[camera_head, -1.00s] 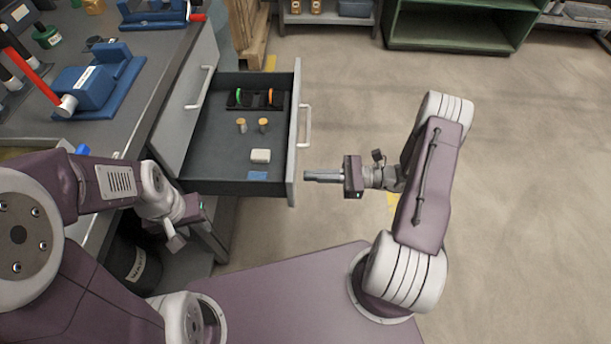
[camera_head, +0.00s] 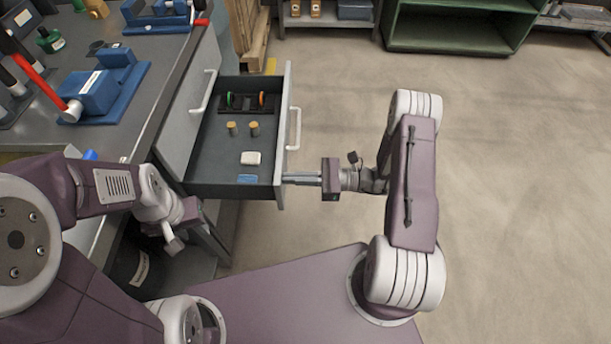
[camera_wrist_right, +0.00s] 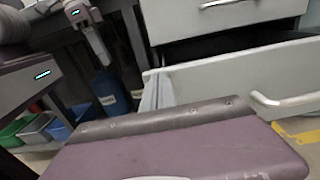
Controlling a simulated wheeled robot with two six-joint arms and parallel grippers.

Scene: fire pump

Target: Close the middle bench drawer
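The open bench drawer (camera_head: 284,200) sticks out to the right from the bench in the head view, below a shut drawer. Its grey front has a pale handle (camera_head: 295,128). The drawer front also shows in the right wrist view (camera_wrist_right: 220,82), with its handle (camera_wrist_right: 285,102) at the right. My right gripper (camera_head: 290,178) is at the near end of the drawer front, its fingers together and seemingly against the outer face. The fingertips show in the wrist view (camera_wrist_right: 155,92). My left gripper (camera_head: 172,238) hangs beside the bench, apart from the drawer; its fingers are unclear.
The drawer holds two small cork-coloured pieces, a white block (camera_head: 250,158), a blue card and a black rack. A blue vise (camera_head: 105,85) sits on the bench top (camera_head: 150,85). Floor (camera_head: 500,180) to the right is clear. A green shelf (camera_head: 455,30) stands behind.

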